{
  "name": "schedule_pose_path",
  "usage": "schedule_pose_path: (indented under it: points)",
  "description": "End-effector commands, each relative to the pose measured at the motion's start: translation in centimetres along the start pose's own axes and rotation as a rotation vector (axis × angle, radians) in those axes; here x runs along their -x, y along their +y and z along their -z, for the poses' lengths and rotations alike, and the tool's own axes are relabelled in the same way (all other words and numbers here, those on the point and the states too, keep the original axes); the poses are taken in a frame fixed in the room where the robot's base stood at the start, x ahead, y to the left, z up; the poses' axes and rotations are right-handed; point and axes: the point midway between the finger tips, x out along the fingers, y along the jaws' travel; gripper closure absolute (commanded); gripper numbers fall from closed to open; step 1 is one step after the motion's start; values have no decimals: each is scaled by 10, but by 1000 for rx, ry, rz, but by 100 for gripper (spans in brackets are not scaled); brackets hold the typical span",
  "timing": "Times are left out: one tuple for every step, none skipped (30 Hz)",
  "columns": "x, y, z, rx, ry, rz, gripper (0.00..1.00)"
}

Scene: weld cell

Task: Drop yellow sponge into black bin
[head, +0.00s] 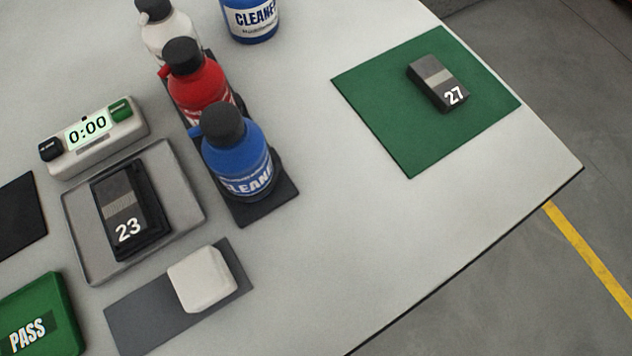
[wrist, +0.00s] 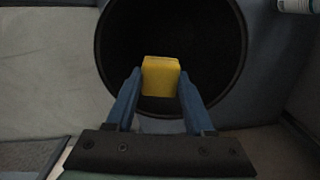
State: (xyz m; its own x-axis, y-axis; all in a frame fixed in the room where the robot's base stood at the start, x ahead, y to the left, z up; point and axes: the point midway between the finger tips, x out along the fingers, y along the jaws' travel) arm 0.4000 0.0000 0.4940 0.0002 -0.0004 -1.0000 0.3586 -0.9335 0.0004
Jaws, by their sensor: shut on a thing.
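The yellow sponge (wrist: 160,77) shows in the wrist view between the two blue fingertips of my gripper (wrist: 160,84). My gripper is shut on it. The round black bin (wrist: 104,62) lies beyond the sponge, with its dark opening behind and around the sponge in the picture. I cannot tell how high the sponge is above the bin. The bin's floor is too dark to make out. Neither the sponge, the bin nor my gripper shows in the head view.
The head view shows a table (head: 330,240) with a bottle rack (head: 262,207), a timer (head: 95,137), a grey tray (head: 190,185) holding block 23, a white sponge (head: 201,279) on a grey mat, a green PASS tray (head: 62,290) and a green mat (head: 385,125) with block 27 (head: 438,82).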

Motion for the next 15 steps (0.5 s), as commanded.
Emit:
schedule_pose_path:
  points:
    - [-13, 0, 0, 0, 0, 0, 99]
    - [-16, 0, 0, 0, 0, 0, 99]
    - [-21, 0, 0, 0, 1, 0, 99]
    - [-24, 0, 0, 0, 1, 0, 99]
    - [-26, 0, 0, 0, 1, 0, 99]
    - [-29, 0, 0, 0, 1, 0, 99]
    - [-31, 0, 0, 0, 0, 0, 99]
    - [-32, 0, 0, 0, 0, 0, 99]
    - [-33, 0, 0, 0, 0, 0, 99]
    - [-34, 0, 0, 0, 0, 0, 99]
    - [-34, 0, 0, 0, 0, 0, 99]
    - [-34, 0, 0, 0, 0, 0, 99]
    - [-34, 0, 0, 0, 0, 0, 99]
    - [-33, 0, 0, 0, 0, 0, 99]
    - [-33, 0, 0, 0, 0, 0, 99]
